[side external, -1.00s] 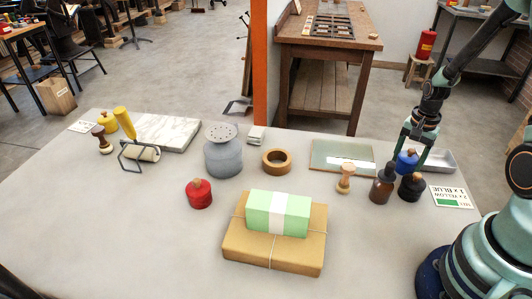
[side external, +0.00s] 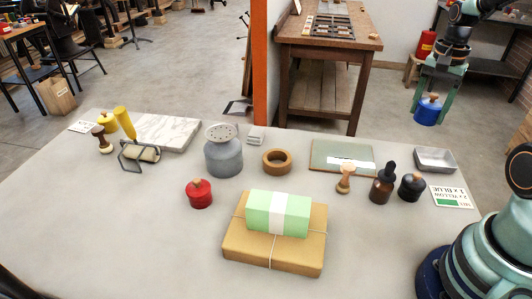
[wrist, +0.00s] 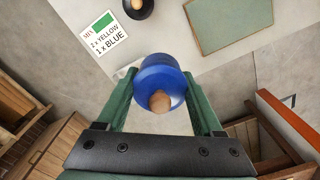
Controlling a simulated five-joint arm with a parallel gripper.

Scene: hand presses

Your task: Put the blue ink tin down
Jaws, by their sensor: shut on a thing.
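The blue ink tin (side external: 427,110), with a tan knob on top, hangs upright in the air between the fingers of my gripper (side external: 431,108). In the side view it shows above and behind the shallow metal tray (side external: 435,158), past the table's back edge. In the wrist view the blue tin (wrist: 163,80) sits between both green fingers, which close on its sides. What lies directly below it is partly hidden by the tin.
A card (side external: 452,197) reading 2 x YELLOW, 1 x BLUE lies at the table's right. A black tin (side external: 411,188), brown bottle (side external: 382,186), wooden stamp (side external: 345,178) and glass plate (side external: 330,153) stand nearby. The red tin (side external: 199,194) and wrapped parcel (side external: 240,248) are further left.

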